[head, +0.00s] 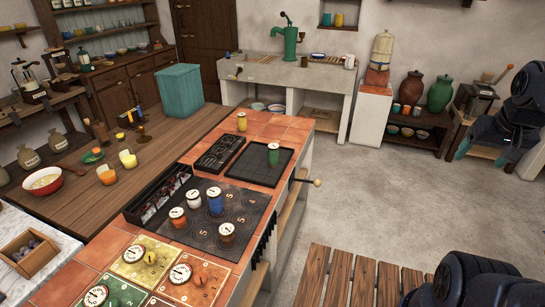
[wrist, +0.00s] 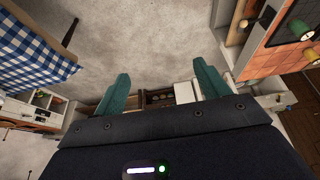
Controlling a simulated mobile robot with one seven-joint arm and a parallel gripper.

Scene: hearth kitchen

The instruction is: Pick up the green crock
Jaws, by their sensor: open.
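A small green crock (head: 273,154) with a pale top stands upright on a dark square grid plate (head: 258,166) on the tiled counter. A green one also shows at the upper right of the wrist view (wrist: 297,29). A larger green jar (head: 440,93) stands on the low shelf at the back right; I cannot tell from looks alone which is called the crock. My gripper (wrist: 160,88) is open and empty, its two teal fingers wide apart. In the head view it hangs over the floor at the right, far from the counter.
A yellow crock (head: 242,121) stands behind the green one. Several lidded crocks, one blue (head: 215,201), stand on the black hob (head: 240,214) in front. A slatted wooden bench (head: 350,275) is at the front. The floor (head: 365,190) between counter and arm is clear.

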